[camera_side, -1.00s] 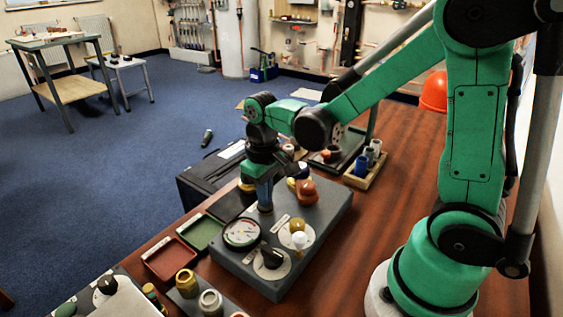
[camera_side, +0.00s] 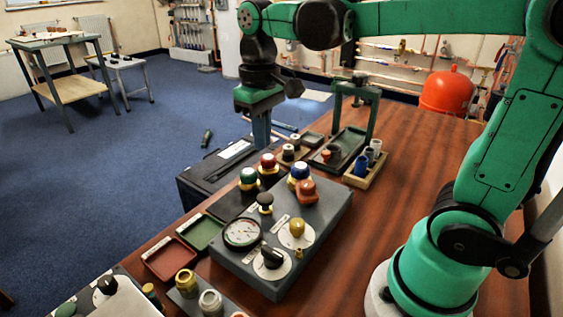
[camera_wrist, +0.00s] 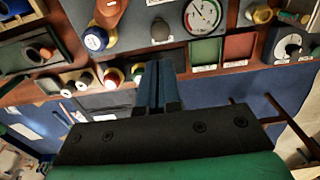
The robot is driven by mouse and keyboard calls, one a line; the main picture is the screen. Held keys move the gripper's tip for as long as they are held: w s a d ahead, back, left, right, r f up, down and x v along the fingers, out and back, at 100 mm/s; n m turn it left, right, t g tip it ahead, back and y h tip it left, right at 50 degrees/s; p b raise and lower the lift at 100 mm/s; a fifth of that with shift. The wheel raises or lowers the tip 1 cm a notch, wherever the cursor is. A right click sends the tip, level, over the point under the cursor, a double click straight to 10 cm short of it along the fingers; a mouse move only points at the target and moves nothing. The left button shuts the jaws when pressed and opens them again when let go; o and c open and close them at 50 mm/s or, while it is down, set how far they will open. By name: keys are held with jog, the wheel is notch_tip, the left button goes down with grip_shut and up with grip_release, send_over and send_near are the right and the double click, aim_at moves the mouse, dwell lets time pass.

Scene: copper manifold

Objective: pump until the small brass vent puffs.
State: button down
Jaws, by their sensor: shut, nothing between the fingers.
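The grey manifold box (camera_side: 325,222) lies on the wooden bench. It carries a round gauge (camera_side: 242,233), a black round-topped pump button (camera_side: 265,202), a yellow knob (camera_side: 297,229) and a black lever knob (camera_side: 271,257). The small brass vent (camera_side: 299,253) stands at the box's right edge, with no white puff at it now. My gripper (camera_side: 262,147) is shut and empty, raised well above and behind the box. In the wrist view, the shut fingers (camera_wrist: 158,64) point toward the pump button (camera_wrist: 160,31), apart from it. The gauge (camera_wrist: 203,14) also shows there.
Red, green and blue capped fittings (camera_side: 268,163) stand behind the box. An orange knob (camera_side: 306,191) sits on its far end. Green (camera_side: 203,232) and red (camera_side: 169,258) trays lie left. A green frame (camera_side: 372,110) stands at the back. The bench's right side is clear.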

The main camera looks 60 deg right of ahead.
jog(key=shift+r, duration=0.9)
jog(key=s+a+f+t, duration=0.1)
jog(key=s+f+t, duration=0.2)
jog(key=f+t, duration=0.3)
jog(key=shift+s+a+t, duration=0.15)
jog(key=shift+a+t, duration=0.1)
jog(key=shift+t, duration=0.35)
